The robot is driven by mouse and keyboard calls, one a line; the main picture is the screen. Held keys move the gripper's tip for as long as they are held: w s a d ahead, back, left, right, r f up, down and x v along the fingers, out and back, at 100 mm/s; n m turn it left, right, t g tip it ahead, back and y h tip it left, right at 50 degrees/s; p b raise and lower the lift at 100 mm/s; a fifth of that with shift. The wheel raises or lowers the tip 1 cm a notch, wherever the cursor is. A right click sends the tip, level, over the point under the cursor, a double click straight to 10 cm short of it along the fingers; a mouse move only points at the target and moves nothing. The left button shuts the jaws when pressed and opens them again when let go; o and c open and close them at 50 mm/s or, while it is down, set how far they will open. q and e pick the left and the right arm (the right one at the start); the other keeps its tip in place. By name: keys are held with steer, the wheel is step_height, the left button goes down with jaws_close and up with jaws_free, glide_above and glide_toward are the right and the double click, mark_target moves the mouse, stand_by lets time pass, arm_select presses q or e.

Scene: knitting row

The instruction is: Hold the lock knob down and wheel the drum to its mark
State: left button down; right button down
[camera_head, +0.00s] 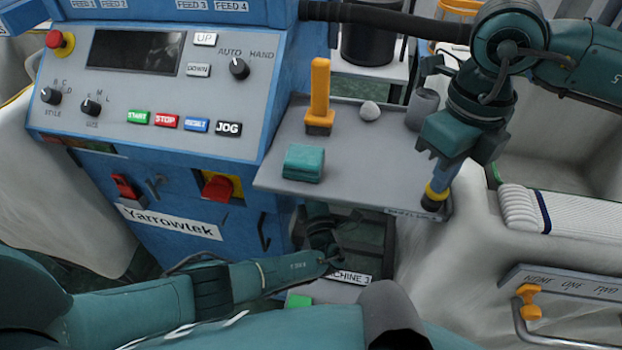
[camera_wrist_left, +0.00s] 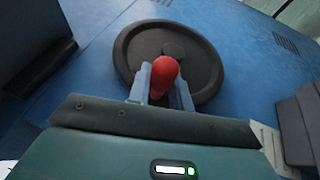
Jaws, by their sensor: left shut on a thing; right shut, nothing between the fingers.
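My right gripper (camera_head: 437,180) is shut and points down at the right front corner of the grey shelf. Its fingertips meet a small yellow knob (camera_head: 434,195) with a black base, next to a label too small to read surely. They seem to touch the knob's top; how far down it sits I cannot tell. In the left wrist view my left gripper (camera_wrist_left: 161,88) is shut on a red handle (camera_wrist_left: 165,70) in front of a round black wheel (camera_wrist_left: 205,62) on a blue panel. In the head view this grip is hidden below the shelf. I see no drum mark.
The grey shelf (camera_head: 345,150) bears an orange upright handle (camera_head: 320,92), a teal block (camera_head: 304,163), a pale ball (camera_head: 369,110) and a grey cup (camera_head: 422,107). A blue control panel (camera_head: 160,90) stands left. A white ribbed bundle (camera_head: 520,212) lies right.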

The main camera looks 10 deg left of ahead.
arm_select(q)
steer(key=shift+f, duration=0.15)
arm_select(e)
steer(key=shift+s+f, duration=0.2)
steer(key=shift+f, duration=0.1)
arm_select(q)
steer(key=c, duration=1.3)
jaws_free()
steer(key=v, duration=1.2)
steer(key=shift+r, duration=0.2)
arm_select(e)
steer(key=shift+w, duration=0.1)
arm_select(q)
step_height(320, 180, up, 10)
steer(key=shift+s, duration=0.1)
steer(key=shift+d, duration=0.1)
steer(key=v, duration=0.7)
steer(key=shift+s, duration=0.25)
